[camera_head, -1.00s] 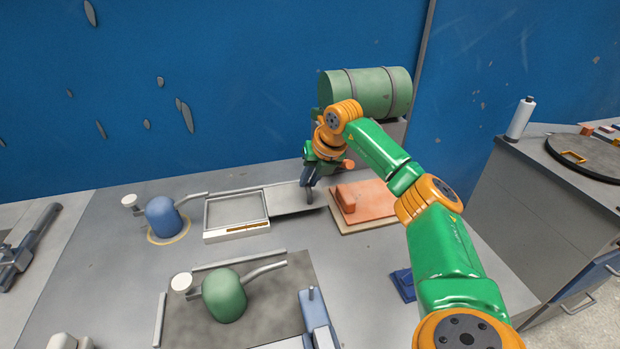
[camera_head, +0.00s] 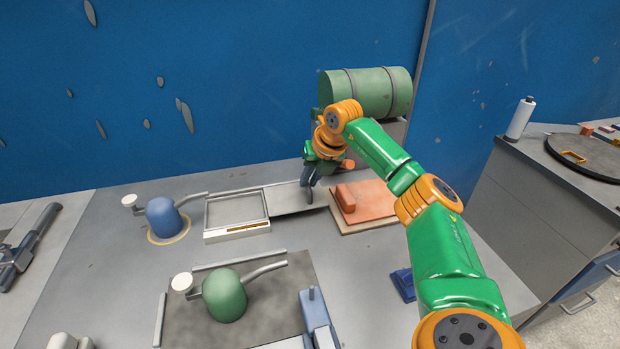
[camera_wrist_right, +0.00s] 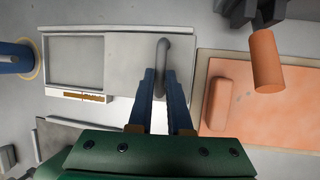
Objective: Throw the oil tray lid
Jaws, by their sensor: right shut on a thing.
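The oil tray (camera_head: 208,237) is a shallow light-grey rectangular tray with a brown strip along its front edge. Its lid (camera_head: 283,202), a flat grey plate, lies to the right of the tray, so the tray's inside shows uncovered. My right gripper (camera_head: 308,196) is at the lid's right part. In the right wrist view the tray (camera_wrist_right: 45,60) is at left and the lid (camera_wrist_right: 122,58) beside it. There my right gripper (camera_wrist_right: 160,88) is shut on the lid's grey bar handle (camera_wrist_right: 163,50). My left gripper is out of view.
A salmon block with a grip (camera_head: 370,203) lies on a board just right of the lid. A green drum (camera_head: 365,92) lies behind, with an orange tap handle (camera_head: 347,164) close to my gripper. A blue can (camera_head: 163,217) and a green can (camera_head: 224,296) stand left and in front.

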